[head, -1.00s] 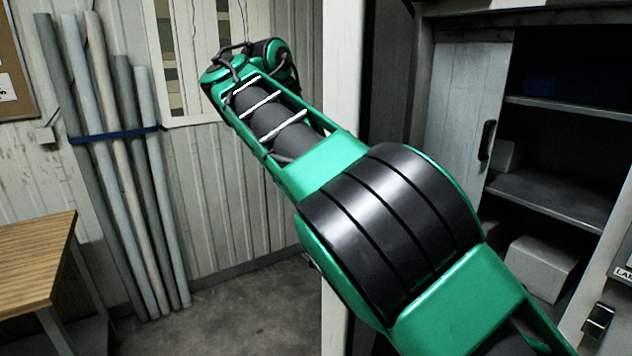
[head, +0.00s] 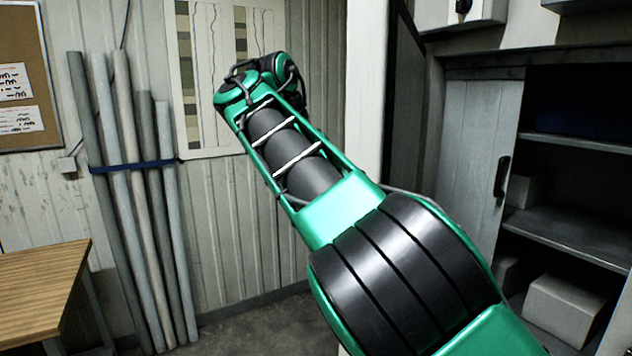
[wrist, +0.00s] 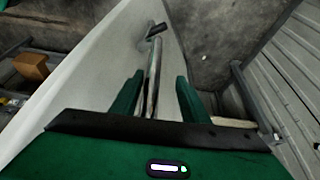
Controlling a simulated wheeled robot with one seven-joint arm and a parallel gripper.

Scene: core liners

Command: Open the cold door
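In the wrist view, the cold door appears as a broad white panel (wrist: 100,62) running from the lower left to the top. A shiny metal bar handle (wrist: 154,72) stands off its face, with a dark end piece at its far end. My gripper (wrist: 159,77) is open, with its two green fingers apart on either side of the bar as seen here. I cannot tell whether either finger touches it. In the head view, a pale upright panel (head: 363,90), seen nearly edge-on, stands behind my arm; my gripper's fingers are hidden there.
A grey cabinet door (head: 470,135) with a black handle and open shelves (head: 570,238) are at the right. Tied pipes (head: 135,220) lean on the left wall near a wooden table (head: 45,285). Bare floor (head: 235,325) shows between table and panel.

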